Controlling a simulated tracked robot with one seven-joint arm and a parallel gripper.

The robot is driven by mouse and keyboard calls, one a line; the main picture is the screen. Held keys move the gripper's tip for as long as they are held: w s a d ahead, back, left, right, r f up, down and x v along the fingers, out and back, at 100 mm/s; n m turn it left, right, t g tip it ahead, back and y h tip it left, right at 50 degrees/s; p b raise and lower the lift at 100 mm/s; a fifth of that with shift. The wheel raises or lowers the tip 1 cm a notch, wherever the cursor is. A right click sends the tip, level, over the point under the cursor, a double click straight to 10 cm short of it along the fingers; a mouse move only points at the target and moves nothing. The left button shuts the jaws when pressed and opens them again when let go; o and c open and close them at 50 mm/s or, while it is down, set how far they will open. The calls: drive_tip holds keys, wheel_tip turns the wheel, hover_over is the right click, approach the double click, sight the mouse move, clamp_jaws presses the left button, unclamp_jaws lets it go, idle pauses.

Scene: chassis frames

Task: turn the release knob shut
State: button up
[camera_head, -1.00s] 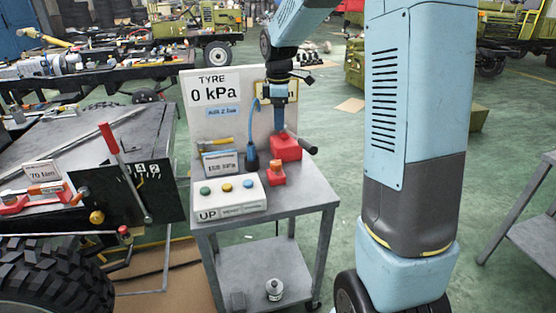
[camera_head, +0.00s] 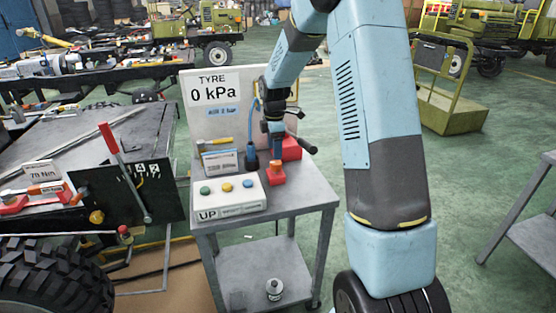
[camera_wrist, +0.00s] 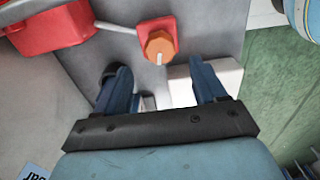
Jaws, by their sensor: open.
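The release knob (camera_head: 277,167) is an orange cap with a pale line on a small red base, on the grey cart's top. In the wrist view the knob (camera_wrist: 159,46) shows between and just beyond my fingertips. My gripper (camera_wrist: 162,78) is open, with its two blue fingers apart and nothing between them. In the head view my gripper (camera_head: 277,147) hangs above and slightly behind the knob, and any contact cannot be told.
A red block (camera_head: 292,147) with a black lever stands behind the knob. A white box with coloured buttons (camera_head: 230,196) sits at the front left of the cart. The tyre board (camera_head: 218,110), reading 0 kPa, stands behind.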

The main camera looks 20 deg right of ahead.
sight(275, 162)
drive_tip(key=shift+f, duration=2.75)
